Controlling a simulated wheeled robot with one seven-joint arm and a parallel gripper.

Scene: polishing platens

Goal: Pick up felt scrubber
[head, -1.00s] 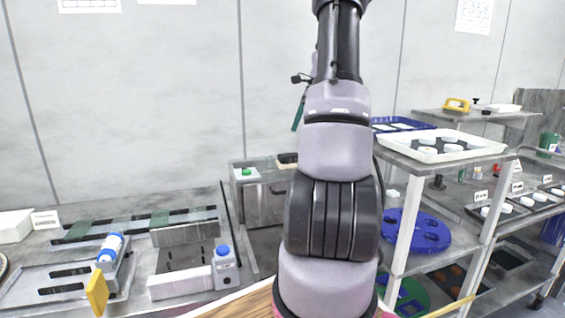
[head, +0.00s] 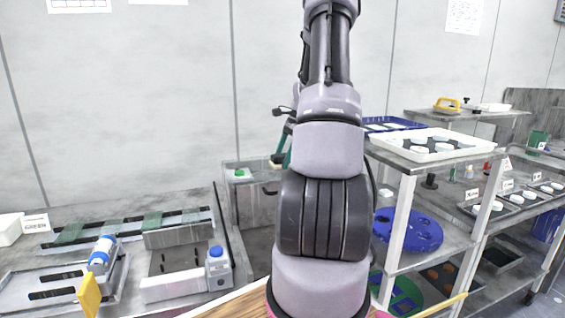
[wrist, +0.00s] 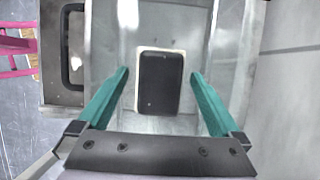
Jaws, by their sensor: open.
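The felt scrubber (wrist: 160,84) looks like a dark rectangular block with a thin pale border. It lies on a grey surface inside a clear-walled bin or basin (wrist: 110,40) in the wrist view. My gripper (wrist: 160,74) is open, its two green fingers spread to the left and right of the scrubber with a gap on each side. The scrubber appears apart from both fingers; the height left between them is hard to judge. In the head view my gripper (head: 284,148) shows only as a green sliver beside my arm, which hides most of the bin.
A grey basin (head: 253,212) stands behind my arm, with a green-capped container (head: 239,175) at its left. To the right is a shelf with a white tray (head: 430,154) and a blue disc (head: 408,230). A blue-capped bottle (head: 217,268) stands on the left bench.

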